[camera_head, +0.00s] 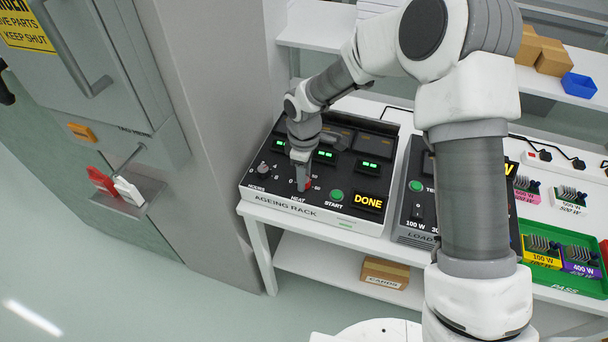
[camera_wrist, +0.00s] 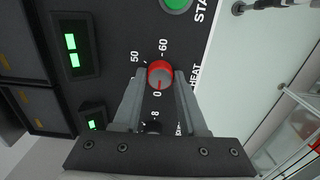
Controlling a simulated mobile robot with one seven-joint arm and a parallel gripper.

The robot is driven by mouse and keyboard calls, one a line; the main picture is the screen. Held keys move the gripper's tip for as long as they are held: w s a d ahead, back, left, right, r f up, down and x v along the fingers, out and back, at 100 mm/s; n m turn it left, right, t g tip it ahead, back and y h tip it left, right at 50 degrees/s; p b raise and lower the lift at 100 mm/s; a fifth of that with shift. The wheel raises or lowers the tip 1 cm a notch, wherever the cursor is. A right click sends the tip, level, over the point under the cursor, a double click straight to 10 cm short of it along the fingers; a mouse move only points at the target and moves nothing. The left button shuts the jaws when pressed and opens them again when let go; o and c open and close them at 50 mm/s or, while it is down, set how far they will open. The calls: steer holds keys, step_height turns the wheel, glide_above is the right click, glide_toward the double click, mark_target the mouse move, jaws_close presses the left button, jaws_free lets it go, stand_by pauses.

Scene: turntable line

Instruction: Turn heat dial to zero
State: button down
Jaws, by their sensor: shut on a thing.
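The heat dial (camera_wrist: 160,73) is a red knob with a grey face on the dark panel of the ageing rack (camera_head: 292,209). In the wrist view the marks 50, 60 and 0 stand around it; I cannot clearly read its pointer. My gripper (camera_wrist: 159,82) has one finger on each side of the dial and is shut on it. In the head view my gripper (camera_head: 303,180) reaches down to the panel above the HEAT label, and only a little red of the dial (camera_head: 308,183) shows beside the fingers.
The hours knob (camera_head: 264,168) is left of the heat dial. The green start button (camera_head: 336,195) and a lit DONE sign (camera_head: 368,202) are right of it. The load unit (camera_head: 417,205) stands close on the right. A grey cabinet (camera_head: 205,120) stands on the left.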

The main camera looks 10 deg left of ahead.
steer(key=shift+c, duration=2.2)
jaws_free()
step_height(320, 180, up, 18)
steer(key=shift+f+p, duration=0.25)
steer(key=shift+p, duration=0.15)
